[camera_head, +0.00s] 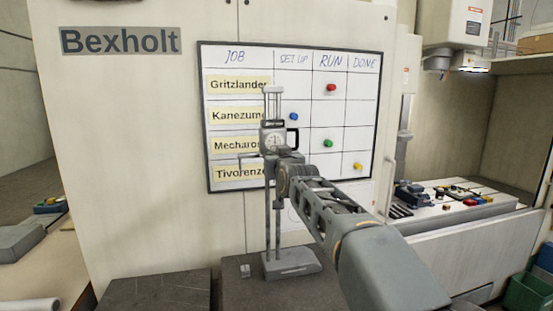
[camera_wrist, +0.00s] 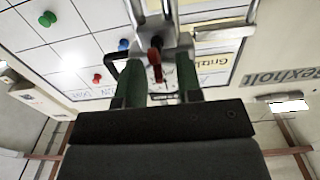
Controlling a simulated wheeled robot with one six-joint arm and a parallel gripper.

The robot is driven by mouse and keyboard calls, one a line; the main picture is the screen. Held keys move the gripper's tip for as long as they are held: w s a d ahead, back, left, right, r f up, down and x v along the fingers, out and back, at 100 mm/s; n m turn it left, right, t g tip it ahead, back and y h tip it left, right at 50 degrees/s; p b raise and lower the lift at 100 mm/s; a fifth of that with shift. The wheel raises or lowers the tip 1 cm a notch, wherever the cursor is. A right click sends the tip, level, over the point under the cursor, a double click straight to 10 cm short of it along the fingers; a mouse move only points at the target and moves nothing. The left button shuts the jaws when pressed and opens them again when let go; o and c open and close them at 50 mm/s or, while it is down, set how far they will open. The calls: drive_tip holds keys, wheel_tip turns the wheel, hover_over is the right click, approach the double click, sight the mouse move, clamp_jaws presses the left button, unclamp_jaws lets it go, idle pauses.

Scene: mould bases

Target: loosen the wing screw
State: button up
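A grey height gauge (camera_head: 273,225) with a round dial (camera_head: 273,141) stands upright on a dark surface plate. In the wrist view its metal columns (camera_wrist: 165,10) show at the top. A small red part (camera_wrist: 156,58) on the gauge, apparently the wing screw, lies between my gripper's green fingers. My gripper (camera_wrist: 158,76) is open, with a visible gap on each side of the red part. In the head view my gripper is at the gauge just below the dial, and my arm hides the screw there.
A whiteboard (camera_head: 300,57) with coloured magnets hangs on the machine panel close behind the gauge. A small block (camera_head: 245,271) lies left of the gauge base on the dark plate (camera_head: 232,290). A machine table (camera_head: 440,211) with tools is at right.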

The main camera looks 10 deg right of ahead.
drive_tip(key=shift+w, duration=0.25)
clamp_jaws()
idle(0.3)
